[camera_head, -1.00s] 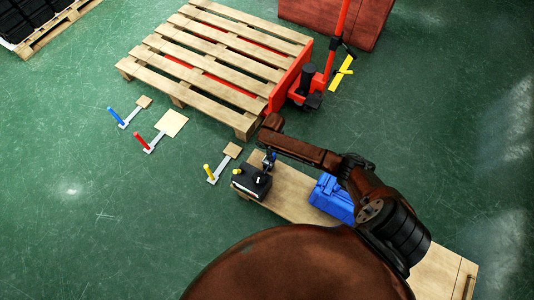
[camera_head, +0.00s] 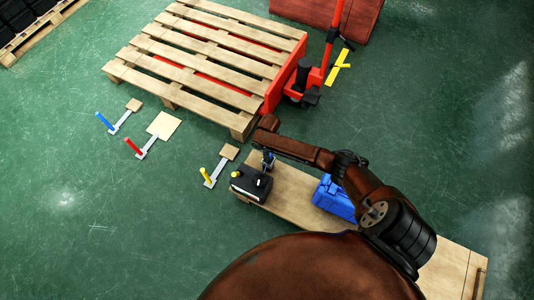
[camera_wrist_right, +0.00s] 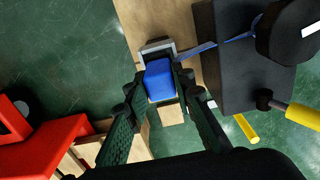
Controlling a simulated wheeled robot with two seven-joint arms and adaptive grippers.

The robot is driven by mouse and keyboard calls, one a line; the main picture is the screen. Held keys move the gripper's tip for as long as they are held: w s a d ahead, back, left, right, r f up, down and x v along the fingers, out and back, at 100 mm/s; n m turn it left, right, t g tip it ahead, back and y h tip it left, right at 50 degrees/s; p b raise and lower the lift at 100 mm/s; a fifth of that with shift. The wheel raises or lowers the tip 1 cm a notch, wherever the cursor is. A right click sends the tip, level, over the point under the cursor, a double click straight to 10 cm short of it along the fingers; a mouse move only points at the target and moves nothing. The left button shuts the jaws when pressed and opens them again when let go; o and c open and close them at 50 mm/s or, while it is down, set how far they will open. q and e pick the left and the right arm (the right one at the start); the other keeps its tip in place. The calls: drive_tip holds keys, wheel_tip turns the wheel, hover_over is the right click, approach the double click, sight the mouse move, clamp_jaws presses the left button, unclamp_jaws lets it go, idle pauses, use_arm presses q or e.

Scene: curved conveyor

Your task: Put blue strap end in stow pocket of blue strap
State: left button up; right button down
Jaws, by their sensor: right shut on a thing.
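The blue strap end (camera_wrist_right: 160,82) is a blue block between the two fingers of my right gripper (camera_wrist_right: 155,90) in the wrist view. The gripper is shut on it. A grey bracket-like piece (camera_wrist_right: 157,47), possibly the stow pocket, sits right beyond the block; I cannot tell whether the block is inside it. A thin blue strap (camera_wrist_right: 215,46) runs right from there across a black box (camera_wrist_right: 240,85). In the head view my right gripper (camera_head: 268,160) is small and dark, beside the black box (camera_head: 251,184). My left gripper is not in view.
The black box stands on a wooden bench (camera_head: 294,196) with a blue case (camera_head: 334,197) farther right. A wooden pallet (camera_head: 205,62) and red pallet jack (camera_head: 305,75) are behind. Blue, red and yellow posts (camera_head: 205,176) stand to the left. Green floor is clear at the lower left.

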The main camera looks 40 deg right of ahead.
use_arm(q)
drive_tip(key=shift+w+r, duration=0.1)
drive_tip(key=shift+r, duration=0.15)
use_arm(e)
drive_tip(key=shift+f, duration=0.2)
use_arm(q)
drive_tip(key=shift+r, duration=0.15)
use_arm(e)
drive_tip(key=c, duration=1.7)
unclamp_jaws()
drive_tip(key=shift+o, duration=0.2)
drive_tip(key=shift+r, duration=0.2)
wheel_tip(320, 180, up, 7)
drive_tip(key=p, duration=0.3)
drive_tip(key=shift+f, duration=0.15)
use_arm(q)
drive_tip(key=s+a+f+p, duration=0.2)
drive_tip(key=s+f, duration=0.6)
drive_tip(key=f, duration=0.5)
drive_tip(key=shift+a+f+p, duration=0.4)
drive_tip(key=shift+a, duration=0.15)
use_arm(e)
drive_tip(key=shift+r, duration=2.55)
